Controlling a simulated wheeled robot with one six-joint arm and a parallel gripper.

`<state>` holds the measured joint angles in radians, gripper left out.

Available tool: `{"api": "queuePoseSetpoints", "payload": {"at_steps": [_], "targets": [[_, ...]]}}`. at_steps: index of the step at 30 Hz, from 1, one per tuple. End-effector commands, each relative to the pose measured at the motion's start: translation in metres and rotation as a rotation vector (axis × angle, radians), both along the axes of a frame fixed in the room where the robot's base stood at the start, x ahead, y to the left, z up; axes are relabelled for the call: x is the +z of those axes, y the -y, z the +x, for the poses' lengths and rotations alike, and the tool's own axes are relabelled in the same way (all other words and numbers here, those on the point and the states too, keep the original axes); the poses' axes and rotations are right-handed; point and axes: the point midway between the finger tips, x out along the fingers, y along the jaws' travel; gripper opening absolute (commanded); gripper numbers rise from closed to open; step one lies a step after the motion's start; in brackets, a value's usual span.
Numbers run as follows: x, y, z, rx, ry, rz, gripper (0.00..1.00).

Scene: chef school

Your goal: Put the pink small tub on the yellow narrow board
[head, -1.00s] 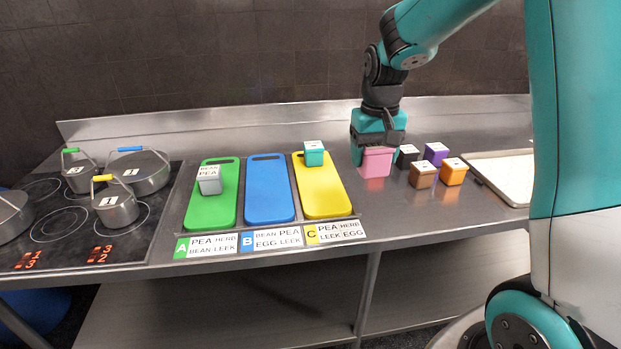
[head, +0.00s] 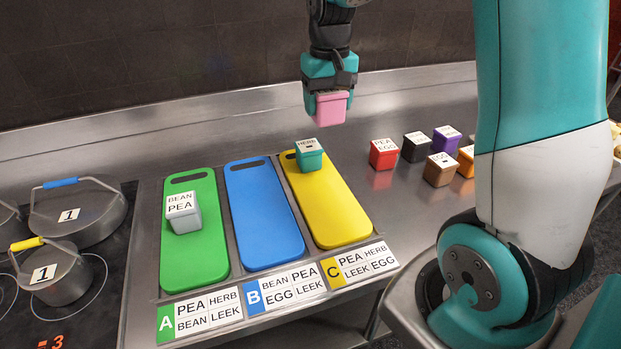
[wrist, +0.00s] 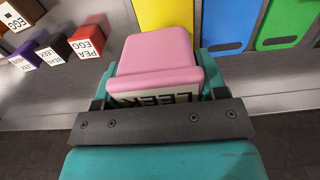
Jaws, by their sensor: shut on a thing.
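The pink small tub (head: 331,108) is held in my gripper (head: 330,92), raised above the counter just behind and right of the yellow board. In the wrist view the pink tub (wrist: 158,55) sits between the jaws, with a label reading LEEK partly hidden by the gripper (wrist: 160,100). The yellow narrow board (head: 335,215) lies on the counter, right of the blue board. A teal tub labelled HERB (head: 309,155) stands on its far end; the middle and near end are bare. The yellow board also shows in the wrist view (wrist: 165,14).
A green board (head: 195,255) bears a grey tub (head: 183,212); the blue board (head: 262,215) is empty. Red (head: 383,154), black (head: 416,147), brown (head: 441,170), purple (head: 447,138) and orange (head: 466,161) tubs stand at right. Pots (head: 78,212) are on the stove at left.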

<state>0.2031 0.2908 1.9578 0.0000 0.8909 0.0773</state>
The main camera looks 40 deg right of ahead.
Motion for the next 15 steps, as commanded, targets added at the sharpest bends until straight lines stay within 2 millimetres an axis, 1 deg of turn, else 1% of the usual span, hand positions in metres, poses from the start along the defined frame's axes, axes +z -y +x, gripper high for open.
{"api": "queuePoseSetpoints", "payload": {"at_steps": [2, 5, 15], "targets": [[-0.008, -0.001, 0.0, 0.002, -0.004, 0.001, 0.36], [-0.029, -0.003, -0.001, 0.004, -0.008, 0.001, 0.36], [-0.123, -0.002, -0.001, 0.003, -0.009, 0.002, 0.36]]}}
